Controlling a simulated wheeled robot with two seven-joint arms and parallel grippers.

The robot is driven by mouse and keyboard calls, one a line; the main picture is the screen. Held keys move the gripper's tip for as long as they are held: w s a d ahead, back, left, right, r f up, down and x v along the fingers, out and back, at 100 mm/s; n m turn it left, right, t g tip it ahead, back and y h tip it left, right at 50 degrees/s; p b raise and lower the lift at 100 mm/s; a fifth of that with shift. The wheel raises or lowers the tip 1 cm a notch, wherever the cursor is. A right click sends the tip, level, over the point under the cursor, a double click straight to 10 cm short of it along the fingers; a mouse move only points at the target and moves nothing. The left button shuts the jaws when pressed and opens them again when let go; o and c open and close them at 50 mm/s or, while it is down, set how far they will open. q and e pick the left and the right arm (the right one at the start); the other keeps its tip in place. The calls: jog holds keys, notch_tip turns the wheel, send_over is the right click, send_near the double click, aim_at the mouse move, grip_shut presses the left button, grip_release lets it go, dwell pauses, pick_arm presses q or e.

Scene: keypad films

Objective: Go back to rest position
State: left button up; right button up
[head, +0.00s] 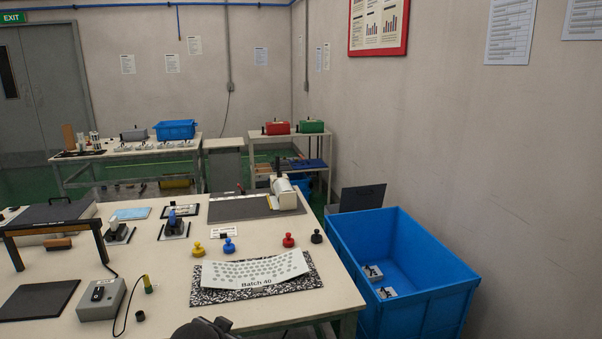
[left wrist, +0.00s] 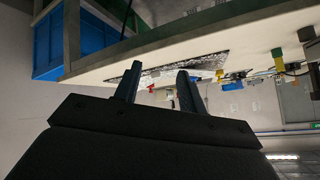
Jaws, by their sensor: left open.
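My left gripper (left wrist: 158,84) is open, its two dark fingers apart with nothing between them in the left wrist view. In the head view a dark part of the left gripper (head: 205,328) shows at the bottom edge, in front of the table's near edge; its fingers cannot be made out there. A white keypad film marked Batch 40 (head: 255,271) lies slightly curved on a black-and-white speckled mat (head: 212,298). The mat also shows in the left wrist view (left wrist: 130,80), beyond the fingers. My right gripper is not in view.
Yellow (head: 198,250), blue (head: 229,246), red (head: 288,241) and black (head: 317,237) knobs stand behind the film. A grey switch box (head: 101,299) with a cable sits left. A blue crate (head: 430,302) holding small parts stands right of the table (head: 165,290).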

pick_arm(q)
jog(key=s+d+f+n+g+p, duration=0.1)
jog(key=s+f+g, duration=0.1)
jog(key=s+f, duration=0.4)
jog(key=s+d+f+n+g+h+p, duration=0.1)
jog(key=s+f, duration=0.6)
jog(key=s, duration=0.7)
jog(key=s+d+f+g+p, duration=0.1)
jog(key=s+f+g, duration=0.3)
jog(key=s+f, duration=0.3)
jog(key=s, duration=0.3)
jog(key=shift+s+f+n, duration=0.2)
jog(key=shift+s+n, duration=0.05)
jog(key=shift+n, duration=0.15)
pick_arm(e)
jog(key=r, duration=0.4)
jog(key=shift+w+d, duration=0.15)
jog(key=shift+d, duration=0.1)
pick_arm(q)
jog(key=shift+d, duration=0.1)
jog(key=shift+c, duration=0.5)
jog(key=shift+s, duration=0.1)
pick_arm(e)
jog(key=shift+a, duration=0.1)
